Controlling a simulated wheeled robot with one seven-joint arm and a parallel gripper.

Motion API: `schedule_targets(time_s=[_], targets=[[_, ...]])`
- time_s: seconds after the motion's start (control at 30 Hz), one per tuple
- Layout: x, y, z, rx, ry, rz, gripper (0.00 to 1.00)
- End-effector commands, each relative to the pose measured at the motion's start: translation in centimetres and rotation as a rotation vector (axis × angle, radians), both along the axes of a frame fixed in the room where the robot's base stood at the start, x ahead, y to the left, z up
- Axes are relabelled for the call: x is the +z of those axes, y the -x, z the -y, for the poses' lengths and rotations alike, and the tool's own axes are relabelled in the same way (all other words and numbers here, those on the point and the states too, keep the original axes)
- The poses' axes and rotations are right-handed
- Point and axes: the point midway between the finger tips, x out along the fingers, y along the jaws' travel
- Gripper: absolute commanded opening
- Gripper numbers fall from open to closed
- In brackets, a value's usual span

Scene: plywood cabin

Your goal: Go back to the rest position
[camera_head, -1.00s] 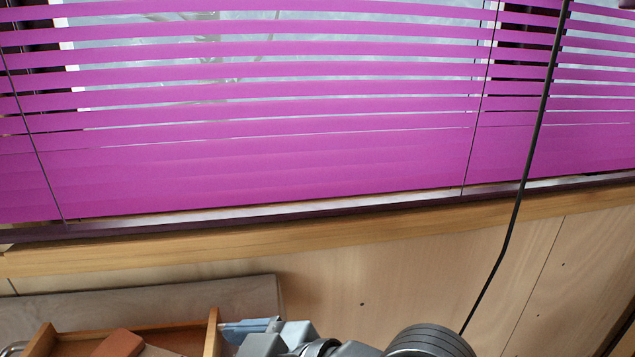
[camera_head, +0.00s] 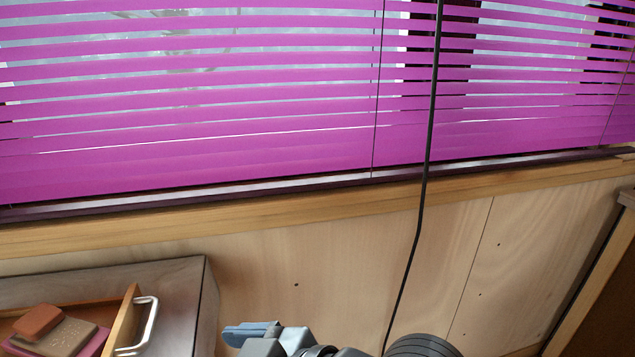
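My gripper (camera_head: 250,333) shows at the bottom edge, with pale blue-grey fingers pointing left. The view does not show clearly whether the fingers are parted, and I see nothing held in them. The gripper is to the right of a dark cabinet and apart from the wooden drawer front in this view. Part of my arm shows to its right at the bottom edge.
A dark-topped cabinet (camera_head: 185,275) stands at the lower left. A wooden drawer (camera_head: 122,318) with a metal handle (camera_head: 148,326) holds a reddish-brown block (camera_head: 38,321), a tan block (camera_head: 60,338) and a pink piece (camera_head: 95,345). Magenta blinds (camera_head: 200,165) and a dark cord (camera_head: 425,170) hang behind.

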Motion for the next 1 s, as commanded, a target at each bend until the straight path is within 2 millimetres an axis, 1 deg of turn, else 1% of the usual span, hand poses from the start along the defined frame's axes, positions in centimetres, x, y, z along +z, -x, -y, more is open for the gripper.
schedule_targets(time_s=[0.27, 0.37, 0.47, 0.57, 0.67, 0.7, 0.77, 0.8, 0.87, 0.9, 1.0], targets=[[-2.6, 0.0, 2.4, -0.135, -0.032, -0.045, 1.00], [-3.8, 0.2, 3.6, -0.204, -0.047, -0.063, 1.00], [-5.3, 0.5, 5.3, -0.289, -0.062, -0.082, 1.00], [-7.2, 1.1, 7.7, -0.400, -0.078, -0.103, 1.00], [-9.2, 2.4, 10.7, -0.530, -0.096, -0.118, 1.00], [-9.9, 2.9, 12.0, -0.584, -0.102, -0.122, 1.00], [-10.8, 3.9, 13.9, -0.659, -0.108, -0.124, 1.00], [-11.3, 4.6, 15.2, -0.708, -0.111, -0.120, 1.00], [-12.0, 5.9, 17.1, -0.778, -0.115, -0.115, 1.00], [-12.4, 6.8, 18.3, -0.822, -0.115, -0.111, 1.00], [-12.9, 9.2, 21.3, -0.926, -0.116, -0.089, 1.00]])
